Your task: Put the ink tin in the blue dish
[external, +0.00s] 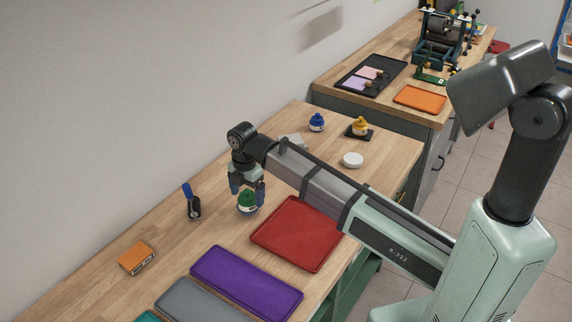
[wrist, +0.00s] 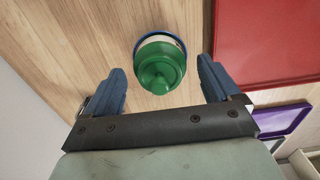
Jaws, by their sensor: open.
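My gripper (external: 247,188) is open just above the green tin. In the wrist view my gripper (wrist: 161,74) has one finger on each side of the tin, with a visible gap on both sides.
A red tray (external: 298,235) lies close to the right, with a purple tray (external: 245,284) and grey tray (external: 195,303) nearer. A blue-handled tool (external: 192,203) stands left. A blue-topped tin (external: 317,122), yellow-topped tin (external: 360,126) and white round lid (external: 353,160) are farther back.

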